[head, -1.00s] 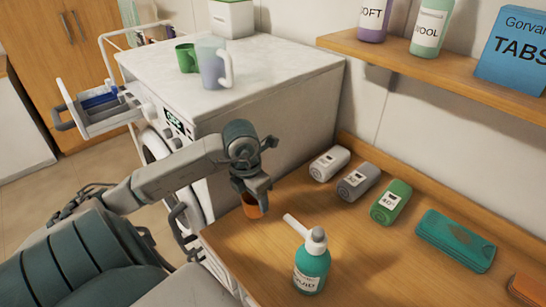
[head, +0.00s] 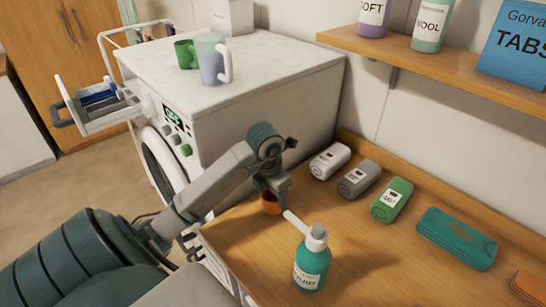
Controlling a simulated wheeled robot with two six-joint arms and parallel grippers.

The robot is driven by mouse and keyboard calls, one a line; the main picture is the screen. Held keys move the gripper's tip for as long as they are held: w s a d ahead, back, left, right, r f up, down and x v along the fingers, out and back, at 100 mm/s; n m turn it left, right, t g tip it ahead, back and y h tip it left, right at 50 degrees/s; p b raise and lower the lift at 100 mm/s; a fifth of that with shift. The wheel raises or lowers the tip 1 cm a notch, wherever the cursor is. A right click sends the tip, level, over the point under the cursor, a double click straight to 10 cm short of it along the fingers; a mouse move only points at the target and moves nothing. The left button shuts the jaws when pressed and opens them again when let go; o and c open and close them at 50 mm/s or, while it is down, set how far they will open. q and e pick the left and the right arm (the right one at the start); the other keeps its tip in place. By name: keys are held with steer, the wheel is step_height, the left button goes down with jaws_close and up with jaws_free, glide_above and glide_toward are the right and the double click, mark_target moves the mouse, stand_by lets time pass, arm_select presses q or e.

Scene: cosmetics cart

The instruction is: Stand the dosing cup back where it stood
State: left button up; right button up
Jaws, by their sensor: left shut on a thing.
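The small orange dosing cup (head: 269,207) is in the head view, at the left back part of the wooden counter (head: 370,260). My left gripper (head: 272,191) points down and is shut on the cup, hiding its upper part. The cup looks upright and is at or just above the counter; I cannot tell whether it touches. My right gripper is not in view.
A teal pump bottle (head: 312,268) stands close in front of the cup, its white nozzle pointing towards it. The washing machine (head: 265,115) stands behind left, with a jug (head: 210,62) on top.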

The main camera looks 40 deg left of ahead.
arm_select(q)
steer(key=shift+f, duration=0.25)
steer(key=o, duration=1)
steer(key=shift+o, duration=0.2)
steer(key=shift+r, duration=0.15)
step_height(320, 180, up, 12)
steer(key=s+p, duration=0.1)
steer(key=p, duration=0.9)
steer(key=shift+s, duration=0.3)
steer(key=shift+a, duration=0.1)
